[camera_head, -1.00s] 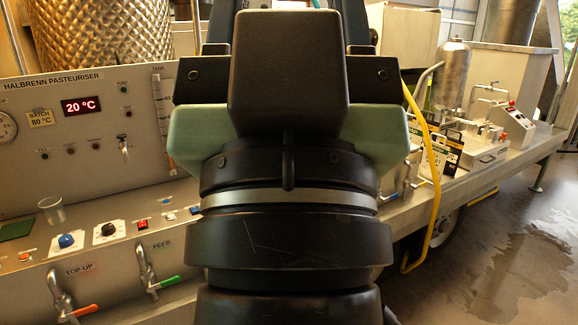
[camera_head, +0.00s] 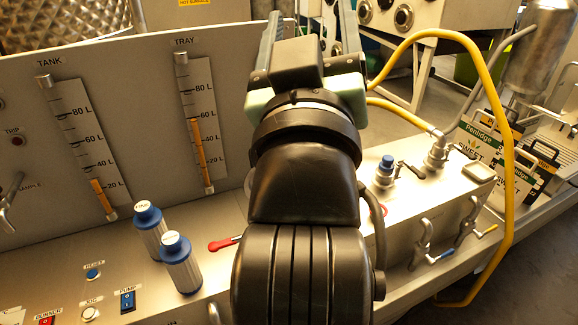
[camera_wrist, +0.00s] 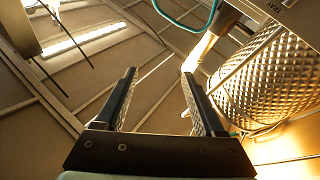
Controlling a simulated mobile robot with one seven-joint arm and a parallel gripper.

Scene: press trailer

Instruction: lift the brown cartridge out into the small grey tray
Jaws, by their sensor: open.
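I cannot make out a brown cartridge in any view. Two grey cylinders with blue caps, a rear one (camera_head: 150,232) and a front one (camera_head: 181,265), stand on the steel bench left of my arm in the head view; the rear cap's label seems to read FINE. A small pale square tray-like piece (camera_head: 479,172) lies at the bench's right end; I cannot tell if it is the grey tray. My gripper (camera_wrist: 160,73) is open and empty in the wrist view, well away from the cylinders. My arm hides the middle of the bench.
A gauge panel (camera_head: 132,130) rises behind the bench. A yellow hose (camera_head: 507,150) arches over the right end. A red-handled valve (camera_head: 225,243) and blue-topped fitting (camera_head: 386,170) flank my arm. Printed cartons (camera_head: 490,150) stand at right. A dimpled tank (camera_wrist: 265,80) shows beside my gripper.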

